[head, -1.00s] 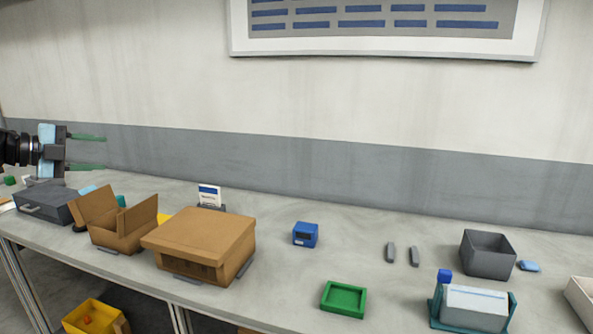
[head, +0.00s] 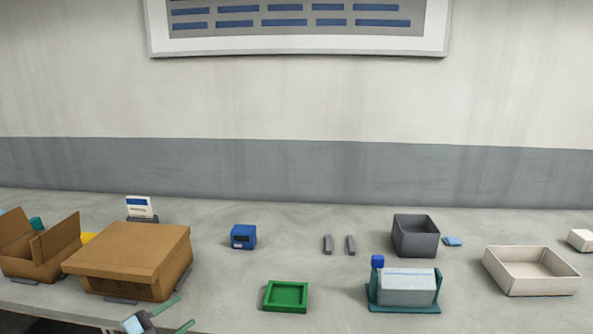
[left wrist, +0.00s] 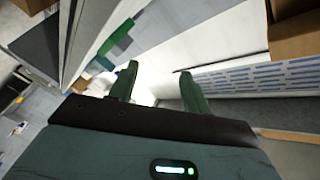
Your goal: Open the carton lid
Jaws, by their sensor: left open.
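The brown carton (head: 130,252) with a broad flat lid stands on the table at the left in the head view. Its lid is down. My left gripper (head: 187,310) is at the bottom edge of the head view, in front of the carton's lower right corner and apart from it as far as I can see. Its green fingers are spread with nothing between them. They also show open and empty in the left wrist view (left wrist: 158,75). Brown surfaces at the upper right of that view may be a carton; I cannot tell which. My right gripper is not in view.
An open carton (head: 38,250) with raised flaps stands just left of the lidded one. A small sign (head: 139,207) is behind it. To the right are a blue box (head: 243,237), a green tray (head: 286,297) and a grey bin (head: 415,237).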

